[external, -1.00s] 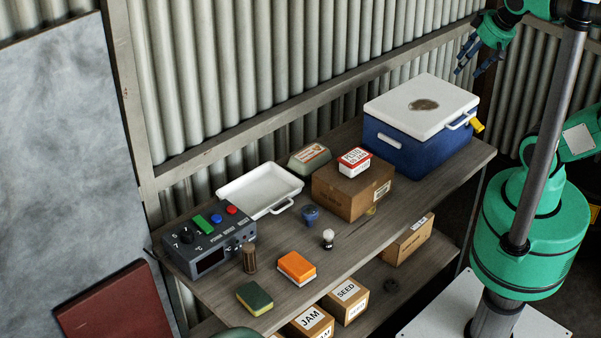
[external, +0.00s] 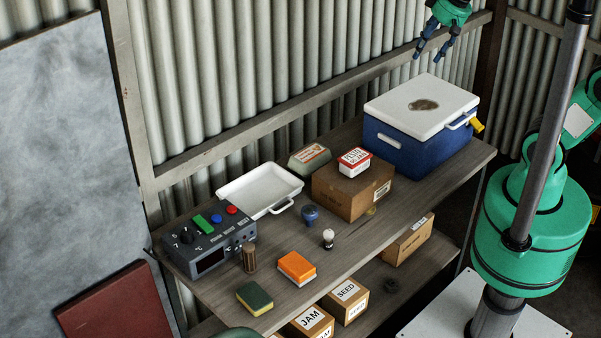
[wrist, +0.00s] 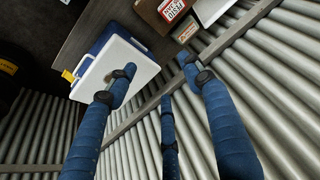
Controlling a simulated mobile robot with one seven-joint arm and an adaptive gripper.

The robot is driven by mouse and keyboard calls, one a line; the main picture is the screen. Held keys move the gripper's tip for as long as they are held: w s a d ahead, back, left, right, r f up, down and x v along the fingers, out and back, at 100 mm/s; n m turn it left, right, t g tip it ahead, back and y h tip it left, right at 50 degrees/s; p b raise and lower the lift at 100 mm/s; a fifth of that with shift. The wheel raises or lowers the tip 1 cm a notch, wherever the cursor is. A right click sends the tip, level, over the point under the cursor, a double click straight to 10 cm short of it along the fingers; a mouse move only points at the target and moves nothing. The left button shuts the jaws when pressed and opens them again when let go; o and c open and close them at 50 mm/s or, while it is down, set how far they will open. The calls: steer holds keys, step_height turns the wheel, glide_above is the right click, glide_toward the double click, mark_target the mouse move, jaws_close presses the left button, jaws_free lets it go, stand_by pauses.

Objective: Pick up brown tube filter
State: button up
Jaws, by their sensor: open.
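The brown tube filter (external: 249,258) is a small brown cylinder. It stands upright on the wooden shelf top, in front of the grey control box. It does not show in the wrist view. My gripper (external: 432,52) is open and empty, high up by the corrugated wall above the cool box, far to the right of the tube filter. In the wrist view its blue fingers (wrist: 158,72) are spread apart with nothing between them.
The grey control box (external: 205,252) is close behind the tube. A white tray (external: 250,187), a cardboard box (external: 345,197) and a blue cool box (external: 415,143) stand farther right. Some shelf around the light bulb (external: 328,238) is bare.

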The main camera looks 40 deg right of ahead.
steer(key=w+a+f+g+p, duration=0.2)
steer(key=w+a+f, duration=0.1)
steer(key=w+a, duration=1)
steer(key=m+g+p, duration=0.1)
steer(key=g+p, duration=0.2)
steer(key=p, duration=0.2)
glide_above(248, 245)
steer(key=shift+h, duration=0.4)
step_height(248, 245, down, 34)
steer(key=shift+d, duration=0.1)
steer(key=shift+s+a+f, duration=0.1)
steer(key=shift+a+f, duration=0.1)
steer(key=shift+f, duration=0.05)
steer(key=shift+f, duration=0.1)
steer(key=shift+f, duration=4.2)
